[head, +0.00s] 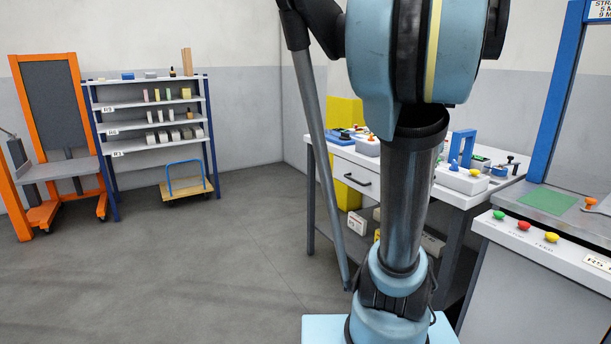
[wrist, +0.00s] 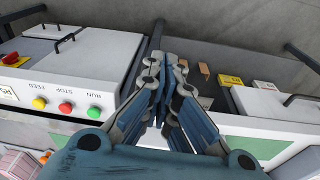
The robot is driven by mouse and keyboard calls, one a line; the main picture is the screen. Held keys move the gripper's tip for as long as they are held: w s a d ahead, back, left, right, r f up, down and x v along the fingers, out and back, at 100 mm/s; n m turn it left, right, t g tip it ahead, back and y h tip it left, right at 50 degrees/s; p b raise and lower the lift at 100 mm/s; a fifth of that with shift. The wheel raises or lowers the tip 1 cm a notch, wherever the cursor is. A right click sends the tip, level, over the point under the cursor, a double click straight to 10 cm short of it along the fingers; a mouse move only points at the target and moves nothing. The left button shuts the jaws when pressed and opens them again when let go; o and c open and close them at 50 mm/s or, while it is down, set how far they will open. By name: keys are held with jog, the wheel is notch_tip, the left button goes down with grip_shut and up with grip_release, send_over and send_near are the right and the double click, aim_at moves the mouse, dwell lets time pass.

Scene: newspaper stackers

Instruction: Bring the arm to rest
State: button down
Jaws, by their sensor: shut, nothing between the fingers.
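My gripper (wrist: 166,62) shows in the wrist view with its two blue-grey fingers closed together at the tips and nothing between them. It hangs in front of the machines, apart from them as far as I can see. In the head view my arm (head: 405,200) rises at the centre right, with a large blue joint at the top. The gripper itself does not show in the head view.
A white worktable (head: 330,150) with several small devices stands behind my arm. A stacker console (head: 540,262) with coloured buttons is at the right. A shelf rack (head: 150,125), an orange lift (head: 20,190) and a blue-handled cart (head: 187,188) stand left. The left floor is clear.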

jog(key=s+a+f+n+t, duration=0.1)
jog(key=s+a+f+n, duration=0.4)
jog(key=a+f, duration=0.3)
jog(key=s+a+f+n+t+y, duration=0.1)
jog(key=s+a+f+n, duration=0.5)
jog(key=a+f+n, duration=0.2)
jog(key=shift+f, duration=0.35)
jog(key=shift+s+d, duration=0.1)
